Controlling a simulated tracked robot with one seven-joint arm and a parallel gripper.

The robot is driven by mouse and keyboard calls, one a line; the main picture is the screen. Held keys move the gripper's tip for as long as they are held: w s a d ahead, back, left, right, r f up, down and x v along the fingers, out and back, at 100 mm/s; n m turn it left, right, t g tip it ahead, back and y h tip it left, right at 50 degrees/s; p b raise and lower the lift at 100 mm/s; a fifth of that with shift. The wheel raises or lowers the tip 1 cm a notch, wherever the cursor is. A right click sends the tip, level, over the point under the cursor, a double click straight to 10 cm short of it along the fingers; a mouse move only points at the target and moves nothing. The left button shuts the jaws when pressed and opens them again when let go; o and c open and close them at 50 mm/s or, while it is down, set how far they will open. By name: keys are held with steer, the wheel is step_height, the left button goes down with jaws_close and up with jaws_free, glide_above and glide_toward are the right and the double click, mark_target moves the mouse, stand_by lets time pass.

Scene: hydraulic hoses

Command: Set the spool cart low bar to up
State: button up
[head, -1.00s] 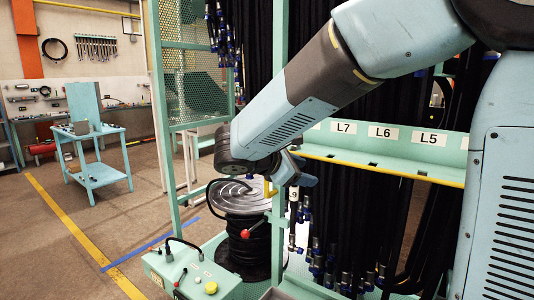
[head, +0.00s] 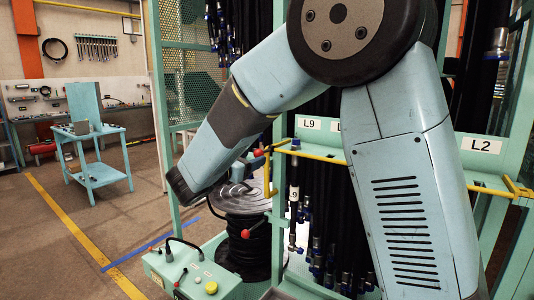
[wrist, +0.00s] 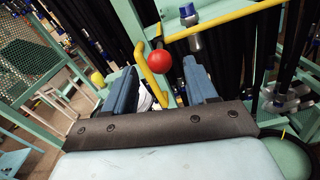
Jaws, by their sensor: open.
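My gripper (head: 252,160) is beside the green frame above the hose reel, partly hidden by my arm in the head view. In the wrist view its two blue fingers (wrist: 160,66) are apart, with nothing held between them. A red ball knob (wrist: 160,61) shows beyond and between the fingertips. It is by a yellow bar whose bent end (wrist: 149,72) slopes down; a yellow piece also shows in the head view (head: 267,180). I cannot tell whether the knob touches a finger. The spool cart (head: 205,272) stands at bottom, with a reel of black hose (head: 248,250).
The cart has another red ball lever (head: 246,233) and a yellow button (head: 211,288). The green rack carries hanging black hoses (head: 310,195) and a yellow rail (head: 315,156). A blue table (head: 98,165) stands far left; open floor lies between.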

mark_target(265, 152)
steer(key=x, duration=0.7)
steer(key=shift+w+d, duration=0.25)
steer(key=shift+w, duration=0.05)
steer(key=shift+c, duration=0.2)
jaws_close()
